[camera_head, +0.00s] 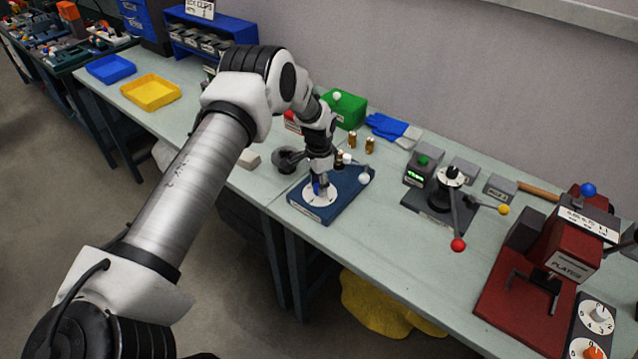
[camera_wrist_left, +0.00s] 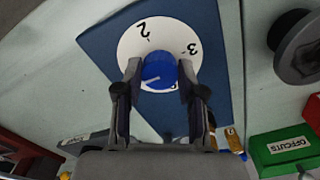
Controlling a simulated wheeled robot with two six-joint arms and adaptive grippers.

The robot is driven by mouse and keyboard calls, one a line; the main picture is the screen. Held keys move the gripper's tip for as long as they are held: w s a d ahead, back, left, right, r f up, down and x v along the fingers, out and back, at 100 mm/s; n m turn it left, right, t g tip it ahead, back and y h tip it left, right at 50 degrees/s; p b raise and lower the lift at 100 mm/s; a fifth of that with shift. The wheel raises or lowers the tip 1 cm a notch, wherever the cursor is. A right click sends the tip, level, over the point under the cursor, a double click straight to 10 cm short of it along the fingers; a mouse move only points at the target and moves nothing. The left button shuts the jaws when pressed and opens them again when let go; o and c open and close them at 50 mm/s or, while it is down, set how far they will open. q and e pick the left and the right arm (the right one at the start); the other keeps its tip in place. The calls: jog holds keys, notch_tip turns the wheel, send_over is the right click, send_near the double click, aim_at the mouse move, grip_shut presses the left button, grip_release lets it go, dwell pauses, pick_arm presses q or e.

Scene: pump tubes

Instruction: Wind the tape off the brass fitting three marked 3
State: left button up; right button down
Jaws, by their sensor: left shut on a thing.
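My left gripper (camera_head: 320,185) points down over a white dial (camera_head: 327,201) on a blue base (camera_head: 303,211). In the left wrist view its fingers (camera_wrist_left: 159,75) are shut on a blue knob (camera_wrist_left: 158,72) in the middle of the dial (camera_wrist_left: 132,45), where the marks 2 and 3 are readable. Small brass fittings stand behind the base; two are the left one (camera_head: 353,139) and the right one (camera_head: 370,145). No mark or tape is readable on them. Part of the dial is hidden by the gripper. My right gripper is not in view.
A dark round-topped thing (camera_head: 287,160) stands left of the base. A white-ball lever (camera_head: 364,178) sits at its right. A green box (camera_head: 346,107), blue gloves (camera_head: 392,130), a red-and-yellow-knobbed device (camera_head: 440,197) and a red press (camera_head: 500,309) occupy the bench.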

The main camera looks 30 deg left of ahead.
pick_arm(q)
jog(key=shift+f, duration=0.1)
jog(key=n+b, duration=0.1)
jog(key=n, duration=0.2)
jog(key=shift+d+n, duration=0.1)
jog(key=shift+n, duration=0.2)
jog(key=n+b, duration=0.1)
jog(key=n, duration=0.3)
jog(key=shift+n, duration=0.3)
jog(key=n, duration=0.4)
jog(key=shift+w, duration=0.1)
jog(key=n, duration=0.5)
jog(key=shift+n, duration=0.3)
jog(key=o, duration=1.1)
jog(key=shift+o, duration=0.2)
jog(key=shift+w, duration=0.1)
